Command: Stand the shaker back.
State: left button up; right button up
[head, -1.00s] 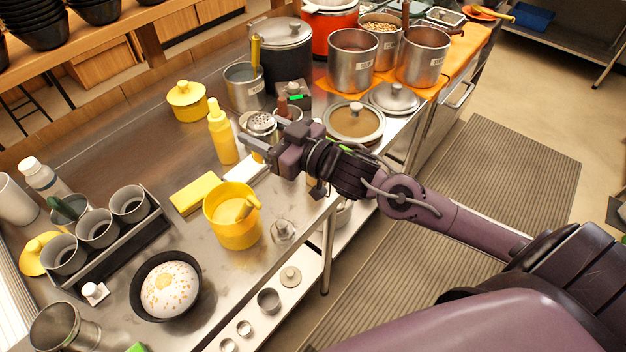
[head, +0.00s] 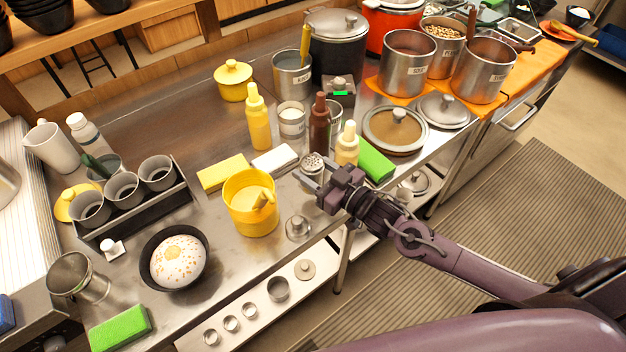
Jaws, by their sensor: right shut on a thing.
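The shaker (head: 312,163) is a small metal pot with a perforated top. It is upright near the front edge of the counter, just in front of the brown bottle (head: 320,124) and left of the cream bottle (head: 347,145). My right gripper (head: 313,180) is shut on it, with its fingers around the shaker's sides. The gripper and the angle partly hide the shaker's lower part, so I cannot tell whether its base touches the counter. My left gripper is not in view.
A white block (head: 275,160), a yellow sponge (head: 223,172) and a yellow tub (head: 250,203) stand to the left. A green sponge (head: 377,163) lies to the right. A yellow bottle (head: 258,122) and a labelled cup (head: 291,120) stand behind. A small lidded metal item (head: 298,228) sits at the front edge.

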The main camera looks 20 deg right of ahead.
jog(key=shift+a+f, duration=0.1)
jog(key=shift+f, duration=0.6)
notch_tip(320, 180, down, 3)
jog(key=shift+f, duration=0.1)
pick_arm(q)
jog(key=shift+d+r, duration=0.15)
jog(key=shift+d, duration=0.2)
pick_arm(e)
jog(key=shift+f, duration=0.1)
jog(key=shift+f, duration=0.1)
jog(key=shift+f, duration=0.15)
jog(key=o, duration=0.8)
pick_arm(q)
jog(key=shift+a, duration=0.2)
